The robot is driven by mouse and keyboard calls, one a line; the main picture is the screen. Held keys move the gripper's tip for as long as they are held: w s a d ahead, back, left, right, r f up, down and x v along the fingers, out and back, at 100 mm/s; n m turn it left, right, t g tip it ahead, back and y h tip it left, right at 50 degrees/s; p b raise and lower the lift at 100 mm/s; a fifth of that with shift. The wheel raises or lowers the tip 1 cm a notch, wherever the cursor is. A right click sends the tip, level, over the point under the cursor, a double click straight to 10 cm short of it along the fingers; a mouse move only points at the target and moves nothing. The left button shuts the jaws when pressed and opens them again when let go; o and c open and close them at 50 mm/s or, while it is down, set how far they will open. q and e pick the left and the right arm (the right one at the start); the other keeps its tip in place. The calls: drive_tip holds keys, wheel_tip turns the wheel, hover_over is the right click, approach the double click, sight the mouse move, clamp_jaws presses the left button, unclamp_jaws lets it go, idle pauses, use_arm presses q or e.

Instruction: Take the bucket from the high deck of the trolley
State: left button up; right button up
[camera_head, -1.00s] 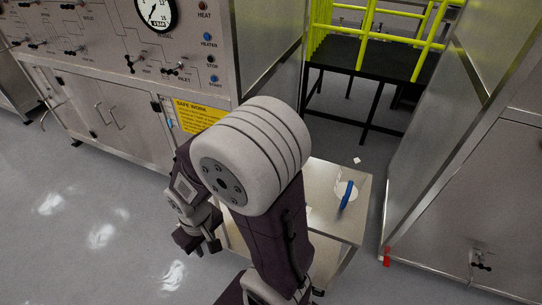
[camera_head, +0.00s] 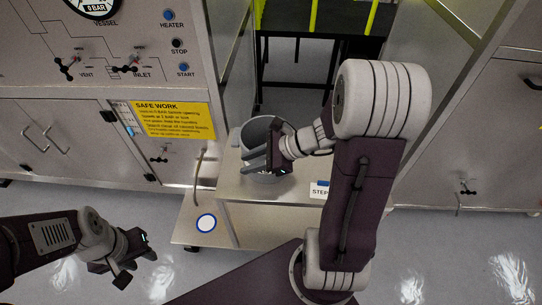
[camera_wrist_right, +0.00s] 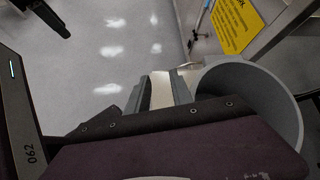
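A grey open-topped bucket (camera_head: 265,179) stands upright on the high deck (camera_head: 292,190) of the trolley, near its far left part. My right gripper (camera_head: 252,152) is at the bucket, in front of its upper part, and hides some of it. In the right wrist view the two fingers (camera_wrist_right: 162,92) are apart with nothing clearly between them. There the bucket (camera_wrist_right: 240,85) is just right of the right finger; whether they touch, I cannot tell. My left gripper (camera_head: 137,268) hangs over the floor at lower left, empty, its fingers apart.
The trolley's low deck (camera_head: 185,232), with a blue ring mark (camera_head: 206,223), lies left of the high deck. A steel control panel cabinet (camera_head: 60,140) stands behind and left, with a hose (camera_head: 199,175). A steel cabinet (camera_head: 455,165) stands right. Floor at front is clear.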

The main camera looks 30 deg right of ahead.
drive_tip(key=w+d+r+m+t+h, duration=0.1)
drive_tip(key=w+d+m+t, duration=0.3)
drive_tip(key=d, duration=0.4)
drive_tip(key=m+t+h+b, duration=0.2)
drive_tip(key=m+t+h, duration=0.15)
drive_tip(key=m, duration=0.35)
approach(286, 125)
drive_tip(key=w, duration=0.2)
drive_tip(key=w+a, duration=0.1)
drive_tip(key=shift+w+f+g+h, duration=0.1)
drive_tip(key=shift+w+g+h, duration=0.15)
drive_tip(key=shift+h, duration=0.1)
drive_tip(key=shift+w+a+f, duration=0.1)
drive_tip(key=shift+w+f, duration=0.1)
drive_tip(key=shift+w, duration=0.3)
drive_tip(key=x, duration=0.5)
drive_tip(key=shift+w+f, duration=0.1)
drive_tip(key=shift+w, duration=0.15)
drive_tip(key=shift+s, duration=0.1)
drive_tip(key=shift+a, duration=0.1)
clamp_jaws()
drive_tip(key=shift+s+a+f, duration=0.1)
drive_tip(key=shift+s+f, duration=0.05)
